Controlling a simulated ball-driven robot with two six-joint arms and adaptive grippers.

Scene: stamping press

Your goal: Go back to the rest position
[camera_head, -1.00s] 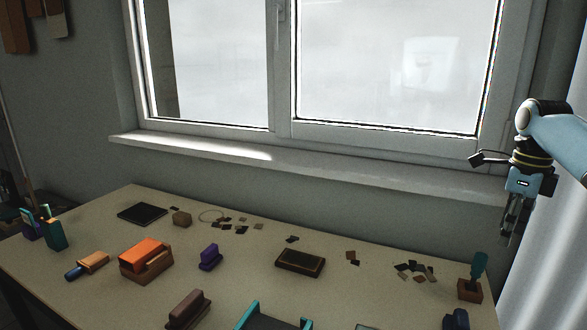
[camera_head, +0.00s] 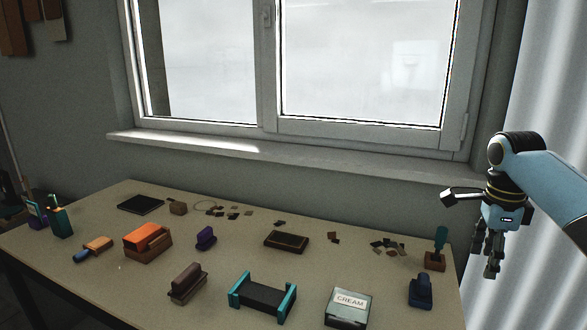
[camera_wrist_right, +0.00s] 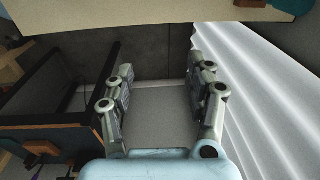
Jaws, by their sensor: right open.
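My right gripper (camera_head: 486,262) hangs fingers down at the right of the head view, off the right edge of the table and in front of the white curtain. It is empty. In the right wrist view its two fingers (camera_wrist_right: 160,85) stand apart with only floor between them. My left gripper is not in view.
The table (camera_head: 215,290) holds a teal-ended stand (camera_head: 262,298), a box labelled CREAM (camera_head: 348,306), a blue stamp (camera_head: 420,291), a tool in a wooden block (camera_head: 435,260), an orange-topped block (camera_head: 147,241) and a dark pad (camera_head: 286,242). A window (camera_head: 365,60) is behind.

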